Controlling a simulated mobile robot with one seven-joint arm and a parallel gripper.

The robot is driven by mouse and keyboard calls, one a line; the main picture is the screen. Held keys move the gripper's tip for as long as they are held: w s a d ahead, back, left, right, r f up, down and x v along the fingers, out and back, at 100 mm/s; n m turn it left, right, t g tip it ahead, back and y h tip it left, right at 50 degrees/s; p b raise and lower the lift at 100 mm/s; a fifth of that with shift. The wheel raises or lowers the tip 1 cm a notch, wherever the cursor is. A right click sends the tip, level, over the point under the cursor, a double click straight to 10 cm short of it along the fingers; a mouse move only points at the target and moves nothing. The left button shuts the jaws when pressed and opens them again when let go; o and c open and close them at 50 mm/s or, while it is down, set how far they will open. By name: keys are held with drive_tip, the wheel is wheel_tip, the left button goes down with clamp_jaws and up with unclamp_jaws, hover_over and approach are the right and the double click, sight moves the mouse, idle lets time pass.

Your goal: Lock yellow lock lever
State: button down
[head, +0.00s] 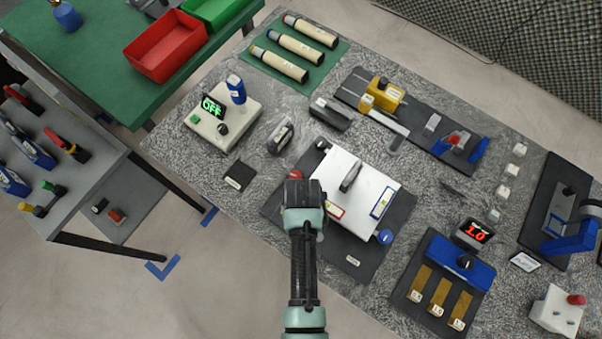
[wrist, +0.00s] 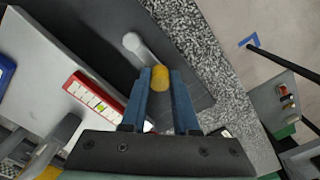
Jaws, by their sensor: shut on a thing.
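The yellow lock lever shows in the wrist view as a grey arm with a rounded yellow end (wrist: 160,78). My gripper (wrist: 161,73) has its two blue fingers on either side of this yellow end, shut on it. The grey arm runs from there up and left over a dark base plate (wrist: 92,22). In the head view my gripper (head: 303,190) is at the left edge of a white box (head: 368,183) and hides the lever. The box has a grey handle on top, with a red-framed and a blue-framed label.
A red knob (head: 295,174) and a blue knob (head: 385,237) sit at the box's sides. A black slider-like block (head: 281,137), a beige control box (head: 222,115) and a blue holder with wooden pieces (head: 460,262) stand around. A small black pad (head: 239,176) lies left of the base.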

drive_tip(key=shift+w, duration=0.1)
idle(0.3)
drive_tip(key=c, duration=0.7)
unclamp_jaws()
drive_tip(key=shift+o, duration=0.2)
wheel_tip(320, 180, up, 13)
drive_tip(key=b, duration=0.1)
